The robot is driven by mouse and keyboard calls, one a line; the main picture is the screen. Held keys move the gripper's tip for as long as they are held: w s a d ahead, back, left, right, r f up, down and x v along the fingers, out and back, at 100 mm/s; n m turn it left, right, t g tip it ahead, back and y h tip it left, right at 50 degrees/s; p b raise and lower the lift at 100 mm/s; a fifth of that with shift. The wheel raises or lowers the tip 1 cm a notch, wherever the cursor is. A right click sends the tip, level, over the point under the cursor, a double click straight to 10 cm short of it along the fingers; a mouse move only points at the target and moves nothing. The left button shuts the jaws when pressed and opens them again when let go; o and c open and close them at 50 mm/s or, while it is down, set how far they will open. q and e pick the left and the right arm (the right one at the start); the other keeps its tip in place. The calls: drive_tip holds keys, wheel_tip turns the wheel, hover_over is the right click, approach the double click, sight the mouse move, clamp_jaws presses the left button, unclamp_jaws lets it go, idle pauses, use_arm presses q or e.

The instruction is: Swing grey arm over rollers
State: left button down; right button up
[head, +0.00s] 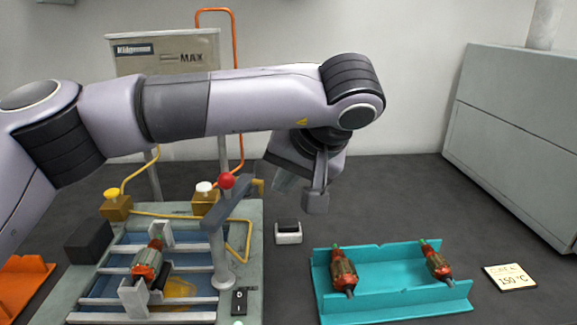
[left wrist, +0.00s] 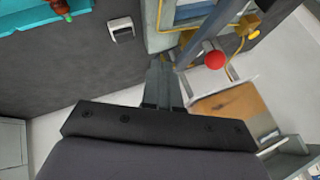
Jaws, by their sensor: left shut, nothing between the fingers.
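The grey arm (head: 232,207) sits on an upright post at the right side of the winding machine's bed, with a red knob (head: 226,181) on top. The red knob also shows in the left wrist view (left wrist: 215,60), with part of the grey arm beside it. The pale rollers (head: 150,300) run across the bed, with a red-and-copper armature (head: 147,264) among them. My left gripper (head: 316,202) is shut and empty, to the right of the knob and apart from it. Its fingers also show in the left wrist view (left wrist: 163,85). My right gripper is out of view.
A teal tray (head: 395,298) with two armatures stands at right. A small black-and-white block (head: 288,232) lies between machine and tray. A card (head: 510,277) and a large grey cabinet (head: 520,125) are farther right. An orange tray (head: 22,285) is at left.

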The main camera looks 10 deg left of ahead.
sight(229, 188)
use_arm(q)
drive_tip(key=w+a+f+p, duration=0.1)
drive_tip(key=w+a+f, duration=0.1)
drive_tip(key=a, duration=0.4)
drive_tip(key=shift+f, duration=0.9)
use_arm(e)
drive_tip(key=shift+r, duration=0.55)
use_arm(q)
drive_tip(key=shift+w, duration=0.1)
